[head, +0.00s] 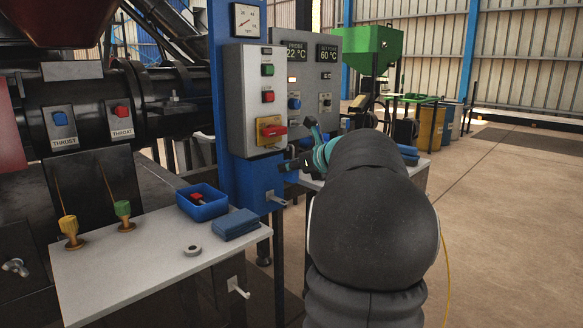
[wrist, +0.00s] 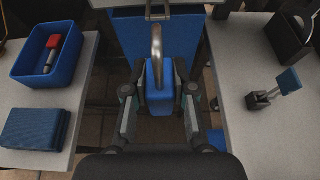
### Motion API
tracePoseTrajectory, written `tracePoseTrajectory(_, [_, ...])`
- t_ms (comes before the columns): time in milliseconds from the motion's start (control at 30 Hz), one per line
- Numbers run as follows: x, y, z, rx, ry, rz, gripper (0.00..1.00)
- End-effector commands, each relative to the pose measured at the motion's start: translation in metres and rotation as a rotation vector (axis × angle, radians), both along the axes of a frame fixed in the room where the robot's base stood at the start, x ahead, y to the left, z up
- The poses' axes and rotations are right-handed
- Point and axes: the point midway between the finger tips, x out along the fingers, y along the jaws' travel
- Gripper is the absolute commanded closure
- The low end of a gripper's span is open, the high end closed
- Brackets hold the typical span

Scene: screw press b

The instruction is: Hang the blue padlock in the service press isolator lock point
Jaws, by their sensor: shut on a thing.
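The blue padlock (wrist: 158,98) is upright between the two fingers of my gripper (wrist: 158,112) in the wrist view. My gripper is shut on its body, with the metal shackle (wrist: 156,42) pointing up and away. In the head view my gripper (head: 303,160) is beside the lower right of the grey control box, and my arm hides much of the view behind it. The red isolator handle (head: 272,131) sits on a yellow plate at the bottom of that box. The padlock appears apart from it. I cannot make out the lock hole.
A blue tray (head: 203,208) with a red-ended item and a folded blue cloth (head: 236,224) lie on the left bench (head: 140,275). A blue upright (wrist: 140,50) faces my gripper. The right bench (wrist: 245,125) carries a small blue-tipped lever (wrist: 288,82). A gap separates the benches.

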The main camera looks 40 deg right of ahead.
Motion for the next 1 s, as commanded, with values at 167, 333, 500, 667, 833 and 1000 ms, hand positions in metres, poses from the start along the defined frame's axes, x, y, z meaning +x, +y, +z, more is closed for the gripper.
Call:
tracePoseTrajectory(167, [0.000, 0.000, 0.000, 0.000, -0.001, 0.000, 1.00])
tracePoseTrajectory(333, [0.000, 0.000, 0.001, 0.000, -0.001, 0.000, 1.00])
tracePoseTrajectory(500, [0.000, 0.000, 0.000, 0.000, 0.000, 0.000, 1.00])
tracePoseTrajectory(667, [0.001, 0.000, 0.000, 0.000, 0.000, 0.000, 1.00])
tracePoseTrajectory(833, [0.005, 0.000, 0.000, 0.000, 0.000, 0.000, 1.00])
tracePoseTrajectory(1000, [0.010, 0.001, 0.000, -0.001, 0.000, 0.001, 1.00])
